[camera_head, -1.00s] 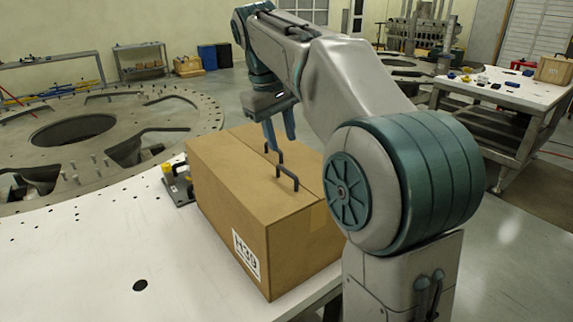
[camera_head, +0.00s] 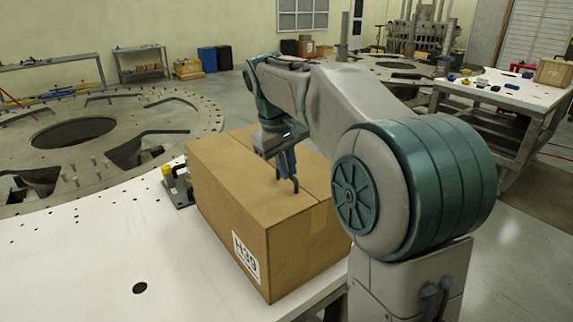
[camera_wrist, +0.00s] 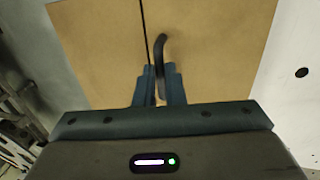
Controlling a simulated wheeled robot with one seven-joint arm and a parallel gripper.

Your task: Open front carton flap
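A closed brown cardboard carton (camera_head: 215,207) stands on the white plate in the head view. A seam splits its top into two flaps. A dark bar handle (camera_wrist: 162,48) rises beside the seam in the wrist view, on the flap (camera_wrist: 215,45) to the seam's right. My gripper (camera_head: 287,178) points down at the carton top. In the wrist view its blue fingers (camera_wrist: 160,70) are close together on either side of one end of the handle and look shut on it. The other handle is hidden in the head view. Both flaps lie flat.
The white plate (camera_head: 90,255) is bare to the left, with holes in it. A small yellow-and-black fixture (camera_head: 177,183) stands behind the carton's left side. A workbench (camera_head: 500,90) with small parts stands at the right back.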

